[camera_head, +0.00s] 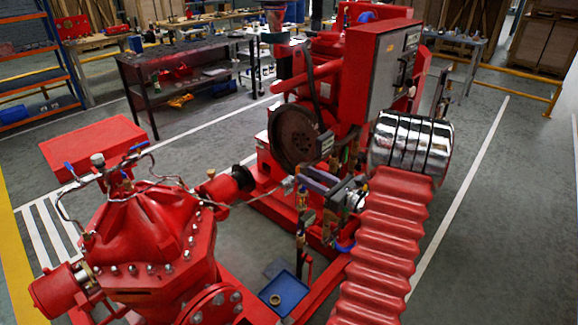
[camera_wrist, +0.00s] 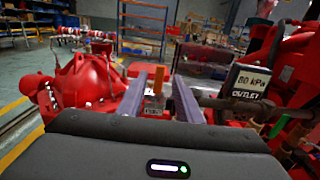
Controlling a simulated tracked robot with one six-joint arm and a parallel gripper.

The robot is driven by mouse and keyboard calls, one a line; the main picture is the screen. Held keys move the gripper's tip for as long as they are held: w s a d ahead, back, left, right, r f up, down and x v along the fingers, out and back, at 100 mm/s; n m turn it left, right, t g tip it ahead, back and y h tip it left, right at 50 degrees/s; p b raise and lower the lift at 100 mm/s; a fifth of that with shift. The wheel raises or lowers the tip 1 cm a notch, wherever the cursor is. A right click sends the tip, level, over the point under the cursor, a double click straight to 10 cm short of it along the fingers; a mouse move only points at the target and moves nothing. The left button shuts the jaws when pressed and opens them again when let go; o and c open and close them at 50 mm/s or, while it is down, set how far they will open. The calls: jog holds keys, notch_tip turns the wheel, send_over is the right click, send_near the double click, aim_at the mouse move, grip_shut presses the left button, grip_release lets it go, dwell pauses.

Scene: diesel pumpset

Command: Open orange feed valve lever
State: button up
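My gripper (camera_wrist: 162,80) shows in the wrist view as a dark body with two grey-purple fingers pointing away from the camera. The fingers are apart, so it is open. The upright orange lever (camera_wrist: 158,82) appears in the gap between the fingers, near their far ends. I see no finger clearly touching it, and its depth relative to the tips is hard to tell. A small labelled block (camera_wrist: 154,104) shows below it, its text unreadable. In the head view I cannot clearly pick out the orange lever among the small fittings beside the engine.
The red pump casing (camera_head: 150,235) stands left, the engine with its flywheel (camera_head: 295,137) at centre. An outlet gauge box (camera_wrist: 246,82) reading 80 kPa and pipes are close right of my gripper. A blue tray (camera_head: 287,293) lies on the floor. Workbenches (camera_head: 185,80) stand behind.

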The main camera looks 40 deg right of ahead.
jog(key=w, duration=0.9)
jog(key=shift+w+a, duration=0.15)
jog(key=shift+a, duration=0.25)
grip_shut()
jog(key=shift+d, duration=0.1)
